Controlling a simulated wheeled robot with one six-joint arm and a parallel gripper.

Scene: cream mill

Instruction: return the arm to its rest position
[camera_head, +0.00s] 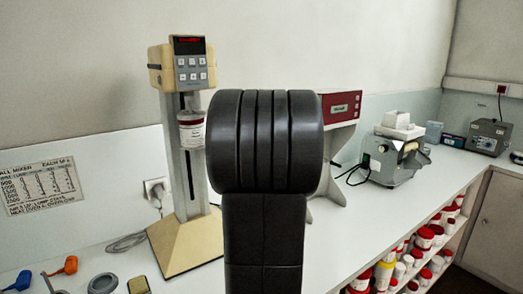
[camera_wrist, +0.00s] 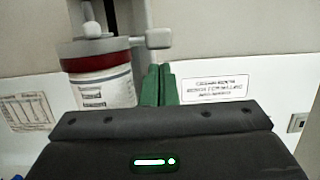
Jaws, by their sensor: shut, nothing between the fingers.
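My arm (camera_head: 265,145) stands upright in the middle of the head view, a dark rounded joint on a straight link, and it blocks part of the bench behind. My gripper (camera_wrist: 158,84) shows in the wrist view as two green fingers close together, with nothing between them. It is hidden in the head view. To its left in the wrist view is a white container with a red rim (camera_wrist: 103,90), below a grey metal fitting (camera_wrist: 103,44). I cannot tell whether the fingers touch the container.
A cream mixer (camera_head: 175,65) with a red-and-white container (camera_head: 191,133) stands left of my arm. A red-fronted machine (camera_head: 342,107) is partly hidden behind it. A grey mill (camera_head: 395,158) stands further right. Small tools, including an orange-handled one (camera_head: 65,266), lie front left. Tubs (camera_head: 424,238) fill shelves below.

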